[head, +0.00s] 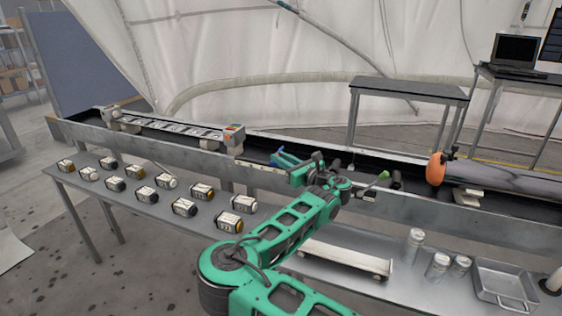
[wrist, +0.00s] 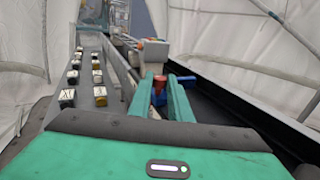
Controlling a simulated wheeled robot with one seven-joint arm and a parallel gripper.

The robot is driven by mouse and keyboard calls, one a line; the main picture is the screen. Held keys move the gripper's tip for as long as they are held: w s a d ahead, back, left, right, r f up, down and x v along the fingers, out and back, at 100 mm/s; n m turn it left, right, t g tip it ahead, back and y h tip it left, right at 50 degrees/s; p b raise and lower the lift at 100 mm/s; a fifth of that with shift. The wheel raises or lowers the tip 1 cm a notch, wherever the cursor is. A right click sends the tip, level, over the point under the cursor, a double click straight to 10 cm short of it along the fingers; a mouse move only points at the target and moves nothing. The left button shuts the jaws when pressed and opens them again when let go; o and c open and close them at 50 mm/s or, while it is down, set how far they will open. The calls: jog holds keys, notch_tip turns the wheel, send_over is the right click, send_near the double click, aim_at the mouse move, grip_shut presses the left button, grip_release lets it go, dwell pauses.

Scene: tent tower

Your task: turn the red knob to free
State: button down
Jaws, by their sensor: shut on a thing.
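The red knob (wrist: 160,82) shows in the wrist view between the two green fingers of my gripper (wrist: 163,92), with a blue part (wrist: 158,98) just below it. My gripper is shut on the red knob. In the head view my gripper (head: 293,166) reaches over the dark conveyor channel, beside blue parts (head: 284,158). The red knob is hidden there by my gripper and arm. The knob's marking and exact turn angle cannot be read.
Several small labelled boxes (head: 185,207) stand on the long metal table at left. Metal cans (head: 413,245) and a tray (head: 503,287) are at right. A box with coloured buttons (head: 234,138) stands on the conveyor rail. An orange round thing (head: 435,169) lies at right.

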jog(key=shift+d, duration=0.15)
dwell(0.3)
jog(key=c, duration=1.6)
grip_release()
jog(key=shift+c, duration=0.2)
jog(key=v, duration=1)
jog(key=shift+d, duration=0.35)
jog(key=shift+s, duration=0.1)
